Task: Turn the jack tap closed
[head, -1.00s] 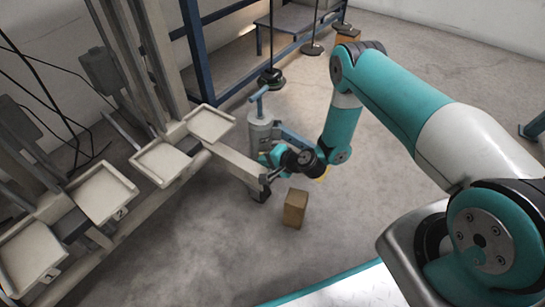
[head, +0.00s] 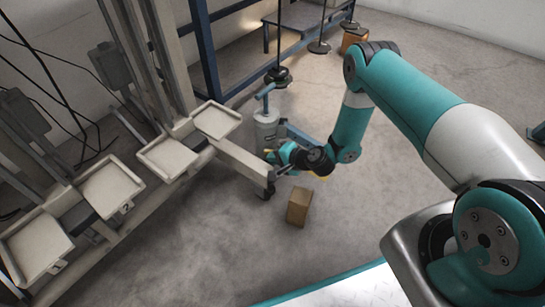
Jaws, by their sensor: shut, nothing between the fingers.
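The jack (head: 266,127) is a grey upright cylinder with a blue handle (head: 264,90) at its top. It stands on the floor near the end of the pale frame's beam. My gripper (head: 275,172) is low in front of the jack, close to the beam's end. Its fingers are small and dark in this view, and I see nothing held. The jack's tap is not clearly visible; my wrist and gripper cover the jack's lower part.
A brown block (head: 299,207) stands on the floor just below my wrist. Pale trays (head: 168,157) line the frame at the left. A blue rack (head: 230,50) stands behind.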

